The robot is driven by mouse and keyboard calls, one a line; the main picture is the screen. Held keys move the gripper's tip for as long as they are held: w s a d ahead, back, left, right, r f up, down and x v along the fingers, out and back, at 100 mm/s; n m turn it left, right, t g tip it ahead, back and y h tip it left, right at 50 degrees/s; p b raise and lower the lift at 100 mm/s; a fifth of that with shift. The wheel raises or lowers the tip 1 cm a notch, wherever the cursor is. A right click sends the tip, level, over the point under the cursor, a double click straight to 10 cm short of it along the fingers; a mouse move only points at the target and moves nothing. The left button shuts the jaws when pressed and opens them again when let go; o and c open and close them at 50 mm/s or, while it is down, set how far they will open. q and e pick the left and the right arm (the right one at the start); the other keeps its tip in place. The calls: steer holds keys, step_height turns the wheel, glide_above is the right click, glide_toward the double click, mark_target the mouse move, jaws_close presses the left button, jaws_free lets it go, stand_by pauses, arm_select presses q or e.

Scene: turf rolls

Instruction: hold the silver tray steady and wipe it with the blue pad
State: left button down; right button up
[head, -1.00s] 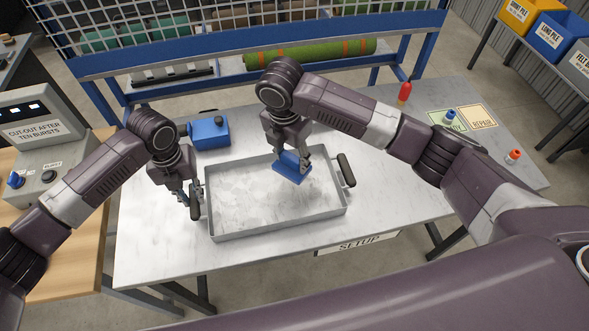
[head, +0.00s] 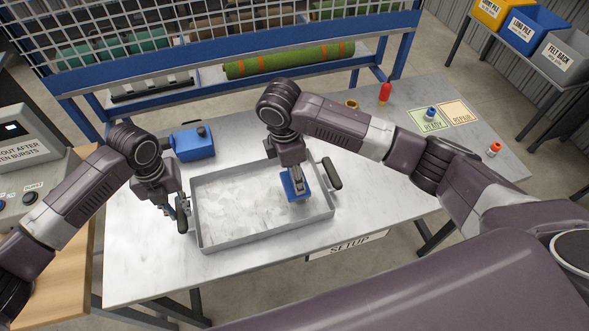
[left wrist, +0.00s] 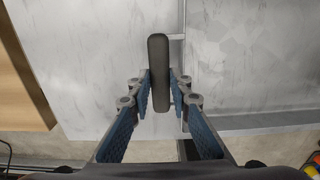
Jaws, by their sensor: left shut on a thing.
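The silver tray (head: 220,243) lies on the table, its floor covered in whitish smudges. It has a dark handle at each end. My left gripper (head: 180,212) is shut on the left handle (head: 182,216); in the left wrist view the handle (left wrist: 158,75) stands between the blue-lined fingers (left wrist: 160,93). My right gripper (head: 297,188) is shut on the blue pad (head: 301,176) and holds it down inside the tray, near the right end. The gripper hides part of the pad, so I cannot tell how fully its underside touches the tray floor.
A red-topped bottle (head: 385,94), a brass-coloured ring (head: 352,104), a blue-topped bottle (head: 430,114) and an orange-topped bottle (head: 494,149) stand at the back right. The table (head: 400,205) right of the tray is clear.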

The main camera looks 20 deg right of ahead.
step_height(320, 180, down, 4)
steer(key=shift+f, duration=0.1)
steer(key=shift+d+f, duration=0.25)
steer(key=shift+d, duration=0.35)
steer(key=shift+d+f, duration=0.1)
steer(key=shift+d, duration=1.05)
steer(key=shift+a, duration=1.85)
steer(key=shift+w, duration=1.45)
steer(key=shift+s+d, duration=0.1)
steer(key=shift+d, duration=1.7)
steer(key=shift+a, duration=1.8)
steer(key=shift+r, duration=4.1)
